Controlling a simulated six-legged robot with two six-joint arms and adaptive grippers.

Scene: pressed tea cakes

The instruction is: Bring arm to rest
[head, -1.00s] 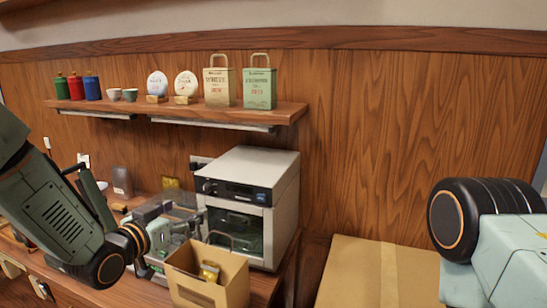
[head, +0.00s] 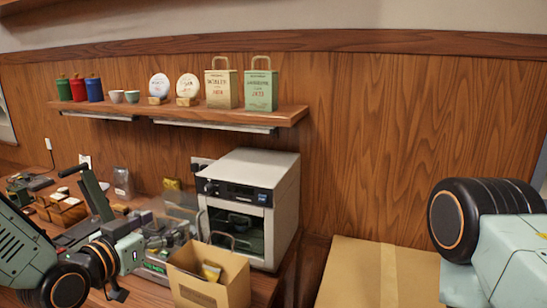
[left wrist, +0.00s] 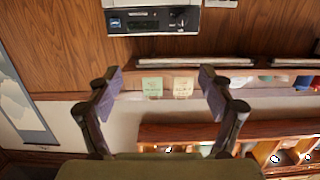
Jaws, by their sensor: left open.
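My left arm enters the head view at the lower left, with its wrist low over the workbench. My left gripper (head: 118,290) shows only partly there, in front of the bench's left part. In the left wrist view its two fingers (left wrist: 160,90) are spread wide, with nothing between them. That view is upside down and shows the wall shelf and the two paper bags beyond the fingers. On the right of the head view is a pale green part of my body with a black round joint. My right gripper is not in view.
A white oven (head: 249,205) stands on the bench, with an open cardboard bag (head: 208,283) before it. The shelf (head: 285,116) holds canisters, cups, tea cakes, a tan bag (head: 221,89) and a green bag (head: 260,90). A large cardboard box (head: 352,275) lies right of the bench.

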